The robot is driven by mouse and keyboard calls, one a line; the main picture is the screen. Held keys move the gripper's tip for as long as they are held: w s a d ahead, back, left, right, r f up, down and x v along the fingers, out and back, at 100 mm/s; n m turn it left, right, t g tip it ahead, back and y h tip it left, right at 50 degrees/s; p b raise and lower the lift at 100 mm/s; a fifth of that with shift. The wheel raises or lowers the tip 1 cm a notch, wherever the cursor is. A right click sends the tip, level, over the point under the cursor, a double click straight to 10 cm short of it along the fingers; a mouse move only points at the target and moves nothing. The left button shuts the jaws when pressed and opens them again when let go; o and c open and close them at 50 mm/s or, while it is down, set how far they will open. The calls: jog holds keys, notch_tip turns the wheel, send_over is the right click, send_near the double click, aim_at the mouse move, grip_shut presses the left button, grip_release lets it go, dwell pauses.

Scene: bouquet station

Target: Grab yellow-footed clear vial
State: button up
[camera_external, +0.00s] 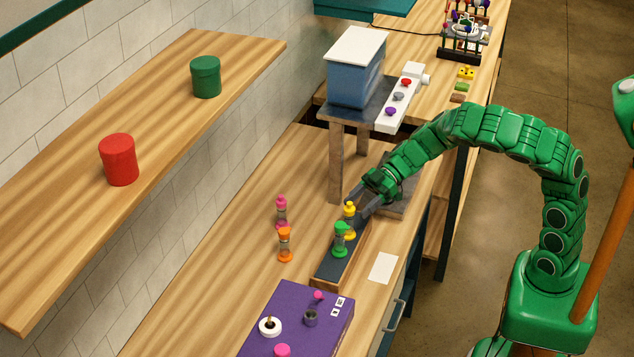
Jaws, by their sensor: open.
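The yellow-footed clear vial (349,221) stands upright on a dark-topped wooden strip, with yellow at its top and at its foot. A green vial (340,240) stands just in front of it and overlaps its lower part. My gripper (358,204) is open and reaches down from the upper right, with its fingertips close to the yellow vial's upper part. I cannot tell whether the fingers touch the vial or are around it.
A pink vial (281,213) and an orange vial (285,244) stand on the bench to the left. The dark strip (330,269) ends near a purple box (290,325). A blue container (356,72) sits on a raised stand behind. A white card (383,268) lies at right.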

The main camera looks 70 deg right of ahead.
aim_at(349, 215)
jog(key=shift+x, duration=2.4)
jog(key=shift+s, duration=0.15)
jog(key=shift+c, duration=0.2)
grip_shut()
